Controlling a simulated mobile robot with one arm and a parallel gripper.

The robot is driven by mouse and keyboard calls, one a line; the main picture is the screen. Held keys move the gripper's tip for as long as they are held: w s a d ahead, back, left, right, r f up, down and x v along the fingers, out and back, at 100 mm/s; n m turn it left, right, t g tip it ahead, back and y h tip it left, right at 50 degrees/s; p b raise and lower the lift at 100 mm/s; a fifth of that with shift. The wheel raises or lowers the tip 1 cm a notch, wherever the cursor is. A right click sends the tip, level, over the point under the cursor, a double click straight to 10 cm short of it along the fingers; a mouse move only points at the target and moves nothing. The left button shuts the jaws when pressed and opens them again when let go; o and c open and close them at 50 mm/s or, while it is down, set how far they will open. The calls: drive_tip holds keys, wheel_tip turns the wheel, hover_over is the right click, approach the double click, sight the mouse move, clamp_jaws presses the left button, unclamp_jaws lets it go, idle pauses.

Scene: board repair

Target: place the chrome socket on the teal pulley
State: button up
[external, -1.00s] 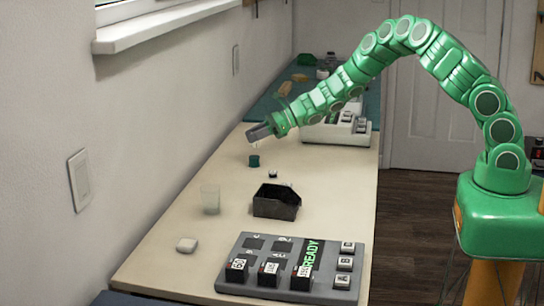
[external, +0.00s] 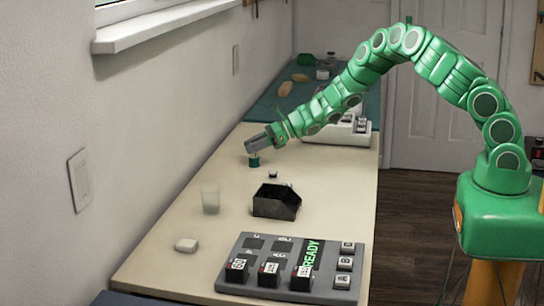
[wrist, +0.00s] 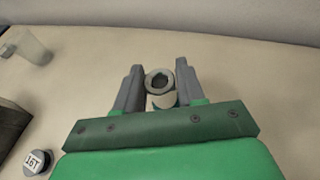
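The teal pulley (external: 254,161) stands on the pale bench below my gripper (external: 251,150). In the wrist view, the chrome socket (wrist: 159,81) is a grey ring with a dark hole, between the two grey fingers of my gripper (wrist: 158,78). The fingers appear to touch its sides. In the external view, the socket is at or just above the pulley's top, largely hidden by the fingers. I cannot tell whether it rests on the pulley.
A small part marked 16T (wrist: 37,160) stands nearby. A black open bin (external: 275,207), a clear cup (external: 210,198) and a white block (external: 186,245) are nearer the camera. A grey button panel (external: 240,289) lies at the front. The wall is to the left.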

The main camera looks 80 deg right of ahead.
drive_tip(key=o, duration=0.3)
drive_tip(key=shift+o, duration=0.2)
